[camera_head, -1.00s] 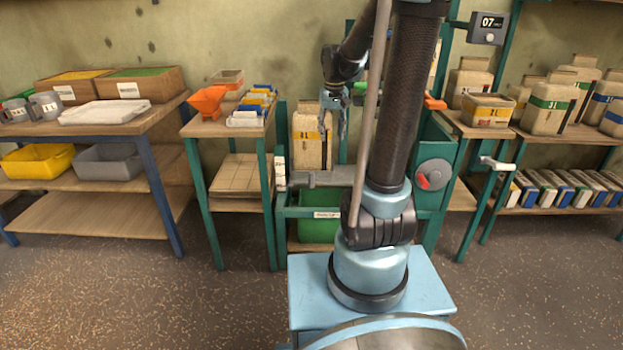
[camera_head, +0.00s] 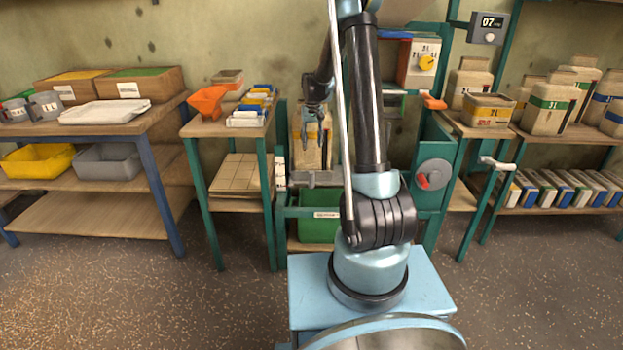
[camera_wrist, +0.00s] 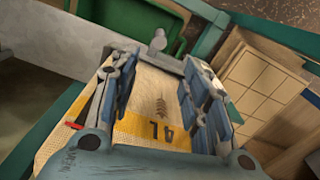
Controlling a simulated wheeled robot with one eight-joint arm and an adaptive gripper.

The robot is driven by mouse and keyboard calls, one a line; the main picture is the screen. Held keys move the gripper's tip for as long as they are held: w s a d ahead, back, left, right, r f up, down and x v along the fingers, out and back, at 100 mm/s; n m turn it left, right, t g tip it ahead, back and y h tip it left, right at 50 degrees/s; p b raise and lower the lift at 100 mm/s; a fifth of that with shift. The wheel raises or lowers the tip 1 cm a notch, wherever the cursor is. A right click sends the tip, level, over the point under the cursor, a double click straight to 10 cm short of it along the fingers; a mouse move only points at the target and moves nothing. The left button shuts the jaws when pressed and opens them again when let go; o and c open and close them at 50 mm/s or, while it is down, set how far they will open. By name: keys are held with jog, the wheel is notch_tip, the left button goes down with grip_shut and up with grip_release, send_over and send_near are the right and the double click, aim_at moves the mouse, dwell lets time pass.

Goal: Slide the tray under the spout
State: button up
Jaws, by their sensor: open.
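My gripper (camera_head: 316,122) points down at the bag with a yellow band (camera_head: 313,152); its fingers are open. In the wrist view the open fingers (camera_wrist: 158,95) are on either side of the bag (camera_wrist: 158,100); I cannot tell whether they touch it. The bag stands upright in the green frame. A grey bar (camera_head: 318,179) runs across the front below the bag, and its knob (camera_wrist: 157,42) shows in the wrist view. It may be the tray's front; I cannot make out the tray itself. The spout is not clearly visible; my arm hides part of the machine.
A green bin (camera_head: 318,222) sits below the grey bar. A shelf with tan tiles (camera_head: 240,178) stands to the left; a wheel with a red handle (camera_head: 433,175) is to the right. The floor in front is open.

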aim_at(312, 176)
jog(key=f, duration=1.8)
jog(key=shift+w+a+f, duration=0.1)
jog(key=shift+w, duration=0.2)
jog(key=shift+c, duration=0.6)
grip_shut()
